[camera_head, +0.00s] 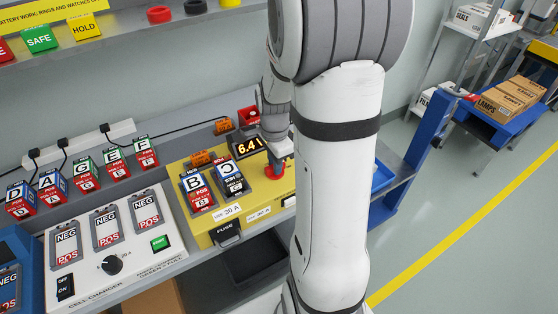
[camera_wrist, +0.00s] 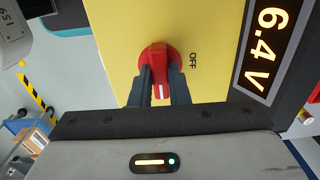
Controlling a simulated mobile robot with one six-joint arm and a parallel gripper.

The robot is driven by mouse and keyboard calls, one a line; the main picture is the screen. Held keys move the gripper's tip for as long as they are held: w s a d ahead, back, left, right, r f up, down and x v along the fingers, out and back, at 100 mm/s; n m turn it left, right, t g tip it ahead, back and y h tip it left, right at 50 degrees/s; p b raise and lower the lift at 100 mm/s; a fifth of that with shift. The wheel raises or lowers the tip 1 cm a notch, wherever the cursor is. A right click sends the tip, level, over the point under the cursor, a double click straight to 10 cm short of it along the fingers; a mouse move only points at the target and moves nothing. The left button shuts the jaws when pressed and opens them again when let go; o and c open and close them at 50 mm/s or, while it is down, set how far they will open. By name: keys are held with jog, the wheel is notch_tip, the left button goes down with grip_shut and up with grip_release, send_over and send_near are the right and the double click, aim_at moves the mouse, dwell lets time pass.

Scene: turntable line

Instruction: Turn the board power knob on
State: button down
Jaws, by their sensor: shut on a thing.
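The board (camera_head: 205,228) is a yellow box on the bench, with batteries B and C seated in its top. Its display (camera_head: 248,147) reads 6.41 in the head view; the wrist view shows the display (camera_wrist: 262,45) as 6.4 V. The red power knob (camera_wrist: 157,58) sits on the yellow face with a white pointer line, and OFF is printed beside it. In the head view the knob (camera_head: 276,170) is partly hidden by my arm. My gripper (camera_wrist: 160,92) is shut on the knob, one dark finger on each side. Any ON mark is not visible.
The white cell charger (camera_head: 120,240) stands left of the board. Batteries D, A, G, E and F (camera_head: 85,175) line the bench behind. A black bin (camera_head: 250,258) sits below the board. A shelf (camera_head: 130,35) runs above. Open floor lies to the right.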

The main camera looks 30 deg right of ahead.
jog(key=shift+w+r, duration=0.1)
jog(key=c, duration=1.4)
grip_release()
notch_tip(320, 180, up, 8)
jog(key=shift+f, duration=0.15)
jog(key=s+a+r+n+t, duration=0.1)
jog(key=s+a+n, duration=0.2)
jog(key=n, duration=0.3)
jog(key=s+a+r+n+t, duration=0.1)
jog(key=s+a+r+n, duration=0.1)
jog(key=s+a+n, duration=0.2)
jog(key=s+a+r+n, duration=0.2)
jog(key=s+a+n, duration=0.2)
jog(key=n, duration=0.3)
jog(key=shift+s+n+t, duration=0.4)
jog(key=shift+s, duration=0.4)
